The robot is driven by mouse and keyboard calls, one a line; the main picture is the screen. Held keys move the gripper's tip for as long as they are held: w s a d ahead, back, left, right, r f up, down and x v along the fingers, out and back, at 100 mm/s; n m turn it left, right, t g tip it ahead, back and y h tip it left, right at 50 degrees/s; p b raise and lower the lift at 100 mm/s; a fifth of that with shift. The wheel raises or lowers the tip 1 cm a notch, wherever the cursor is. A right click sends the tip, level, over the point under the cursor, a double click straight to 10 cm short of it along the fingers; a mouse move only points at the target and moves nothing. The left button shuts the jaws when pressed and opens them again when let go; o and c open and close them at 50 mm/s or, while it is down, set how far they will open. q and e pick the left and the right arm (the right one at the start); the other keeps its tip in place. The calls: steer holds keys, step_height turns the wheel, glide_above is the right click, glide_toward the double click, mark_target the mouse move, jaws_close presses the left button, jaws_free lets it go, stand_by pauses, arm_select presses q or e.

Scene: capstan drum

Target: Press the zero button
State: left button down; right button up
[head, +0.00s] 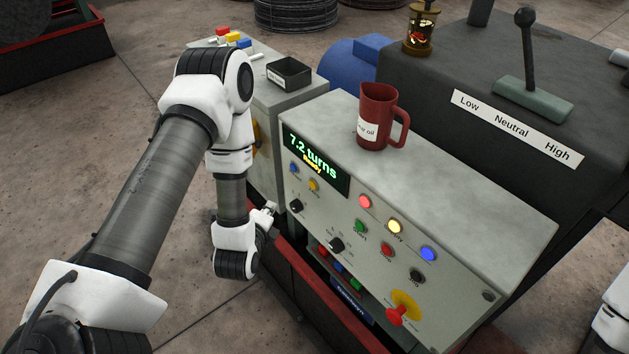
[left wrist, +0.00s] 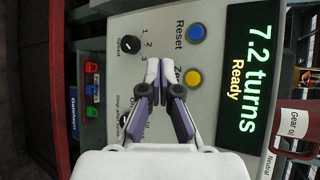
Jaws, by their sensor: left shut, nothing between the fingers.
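The zero button is a yellow round button (head: 313,185) on the panel's front, below the display. In the left wrist view the yellow button (left wrist: 193,77) has its label partly hidden by my fingers. The display (head: 316,162) reads "7.2 turns" and "Ready" (left wrist: 248,75). My left gripper (head: 270,208) is in front of the panel's left end, lower left of the button. In the left wrist view its fingertips (left wrist: 160,65) are together and empty, beside the button and apart from it in the picture. My right gripper is out of view.
The blue Reset button (left wrist: 195,33) is close to the yellow one. Speed knob (left wrist: 131,46), start and stop buttons, lamps and a red emergency knob (head: 397,313) share the panel (head: 470,290). A red oil jug (head: 374,122) stands on top. A red rail (head: 315,290) runs below.

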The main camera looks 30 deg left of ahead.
mark_target(313, 185)
arm_select(q)
steer(key=w+d+b, duration=0.1)
steer(key=w+d, duration=0.2)
steer(key=w, duration=0.5)
steer(key=shift+w+d+b, duration=0.3)
steer(key=shift+d+b, duration=0.05)
steer(key=shift+d, duration=0.05)
stand_by(1.2)
steer(key=shift+w+d, duration=0.2)
steer(key=shift+w, duration=0.2)
steer(key=shift+w+d, duration=0.15)
steer(key=shift+w, duration=0.2)
stand_by(0.5)
stand_by(0.3)
steer(key=shift+s+a, duration=0.35)
steer(key=shift+s, duration=0.4)
steer(key=shift+s, duration=0.1)
